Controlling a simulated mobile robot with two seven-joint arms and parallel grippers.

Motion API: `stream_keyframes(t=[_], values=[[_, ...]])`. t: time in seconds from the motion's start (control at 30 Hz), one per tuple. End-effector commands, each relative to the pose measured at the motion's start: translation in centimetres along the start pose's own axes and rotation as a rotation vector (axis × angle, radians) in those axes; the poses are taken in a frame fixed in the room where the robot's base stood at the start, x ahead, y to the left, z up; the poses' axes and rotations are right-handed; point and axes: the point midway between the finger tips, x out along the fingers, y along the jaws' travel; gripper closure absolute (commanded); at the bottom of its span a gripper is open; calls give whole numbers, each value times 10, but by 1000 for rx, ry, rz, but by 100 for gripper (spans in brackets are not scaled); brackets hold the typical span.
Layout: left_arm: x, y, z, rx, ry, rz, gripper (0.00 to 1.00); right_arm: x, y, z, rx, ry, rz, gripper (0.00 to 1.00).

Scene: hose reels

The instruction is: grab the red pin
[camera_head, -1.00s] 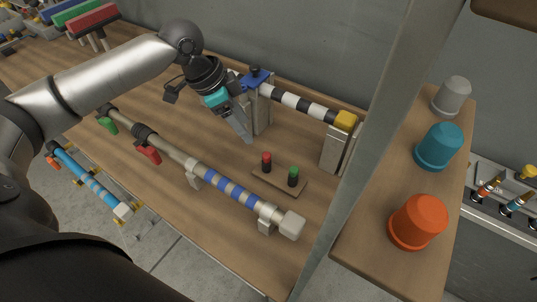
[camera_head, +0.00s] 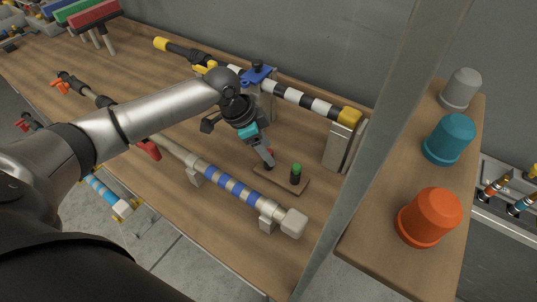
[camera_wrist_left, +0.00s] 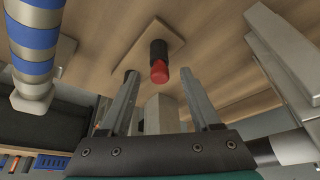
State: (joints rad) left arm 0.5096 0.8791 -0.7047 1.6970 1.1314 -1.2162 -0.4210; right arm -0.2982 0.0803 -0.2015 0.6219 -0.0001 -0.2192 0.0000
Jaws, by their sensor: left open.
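The red pin (camera_head: 271,152) stands on a small wooden board (camera_head: 266,174) on the bench, mostly hidden behind my left gripper in the head view. In the left wrist view the pin (camera_wrist_left: 159,70) has a red top and a black lower part. My left gripper (camera_head: 268,161) points down at it. In the left wrist view the gripper (camera_wrist_left: 159,74) is open, one finger on each side of the red top, with visible gaps. A green-topped pin (camera_head: 296,174) stands beside it on the board. My right gripper is not in view.
A blue-and-white striped pipe (camera_head: 232,190) runs in front of the board, and a black-and-white one (camera_head: 300,98) behind it. A metal post (camera_head: 380,150) rises to the right. Orange (camera_head: 429,216), teal (camera_head: 449,138) and grey (camera_head: 460,88) cups stand beyond it.

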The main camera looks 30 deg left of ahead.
Motion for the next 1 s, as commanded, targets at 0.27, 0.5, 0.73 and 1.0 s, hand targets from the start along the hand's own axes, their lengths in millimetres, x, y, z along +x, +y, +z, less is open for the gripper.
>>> stream_keyframes(t=[0.27,0.5,0.73,1.0], values=[[-1,0,0,0,0,0,55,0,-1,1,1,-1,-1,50],[-1,0,0,0,0,0,82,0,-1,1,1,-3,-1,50],[-1,0,0,0,0,0,100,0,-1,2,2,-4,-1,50],[-1,0,0,0,0,0,100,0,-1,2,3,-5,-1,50]])
